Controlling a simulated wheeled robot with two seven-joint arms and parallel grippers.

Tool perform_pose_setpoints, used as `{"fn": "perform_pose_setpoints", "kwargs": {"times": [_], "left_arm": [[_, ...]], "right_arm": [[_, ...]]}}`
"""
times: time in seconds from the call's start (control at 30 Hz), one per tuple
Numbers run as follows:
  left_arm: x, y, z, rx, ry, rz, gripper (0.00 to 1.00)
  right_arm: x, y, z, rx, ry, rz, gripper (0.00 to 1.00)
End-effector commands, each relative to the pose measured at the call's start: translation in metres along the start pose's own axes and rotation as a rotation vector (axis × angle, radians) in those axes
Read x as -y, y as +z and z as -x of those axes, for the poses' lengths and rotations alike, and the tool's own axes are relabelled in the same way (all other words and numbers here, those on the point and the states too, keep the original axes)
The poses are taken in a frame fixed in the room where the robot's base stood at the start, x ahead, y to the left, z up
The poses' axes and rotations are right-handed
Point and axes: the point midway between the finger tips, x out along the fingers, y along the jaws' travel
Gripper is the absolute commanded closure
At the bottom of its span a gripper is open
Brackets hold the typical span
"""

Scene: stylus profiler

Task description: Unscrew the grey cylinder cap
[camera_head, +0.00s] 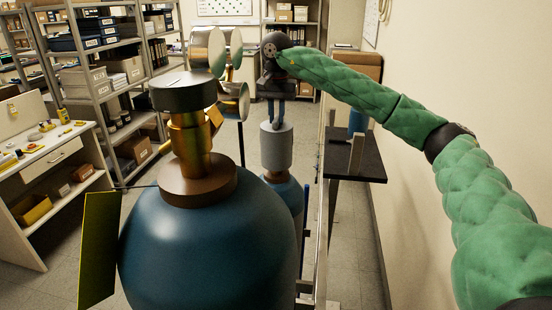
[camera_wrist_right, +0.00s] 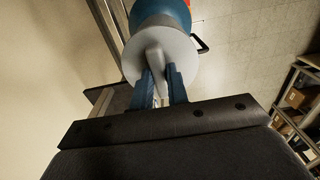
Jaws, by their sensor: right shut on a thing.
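The grey cylinder cap (camera_head: 276,148) stands upright over the brown collar of the rear blue cylinder (camera_head: 287,194). Whether a small gap lies between cap and collar I cannot tell. My right gripper (camera_head: 277,121) points down from above, its fingers at the top of the cap. In the right wrist view the two blue fingers (camera_wrist_right: 162,82) are shut on the raised ridge of the cap (camera_wrist_right: 181,50), one on each side. My left gripper is not in view.
A large blue cylinder (camera_head: 210,250) with a brass valve (camera_head: 188,140) and round gauges (camera_head: 208,50) stands in front, partly hiding the rear cylinder. A metal rail (camera_head: 322,200) and a dark shelf (camera_head: 355,160) lie right of it. Shelving (camera_head: 105,90) and a white bench (camera_head: 40,150) stand left.

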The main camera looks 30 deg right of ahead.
Motion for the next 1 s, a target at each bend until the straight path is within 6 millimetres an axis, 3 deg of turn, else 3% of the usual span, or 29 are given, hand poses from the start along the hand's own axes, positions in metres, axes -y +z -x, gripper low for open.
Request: {"fn": "perform_pose_setpoints", "kwargs": {"times": [0.6, 1.0], "left_arm": [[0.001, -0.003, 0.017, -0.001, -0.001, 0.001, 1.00], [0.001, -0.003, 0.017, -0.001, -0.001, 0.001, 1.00]], "right_arm": [[0.000, 0.000, 0.046, -0.002, -0.002, 0.000, 1.00], [0.000, 0.000, 0.050, -0.001, -0.001, 0.000, 1.00]]}}
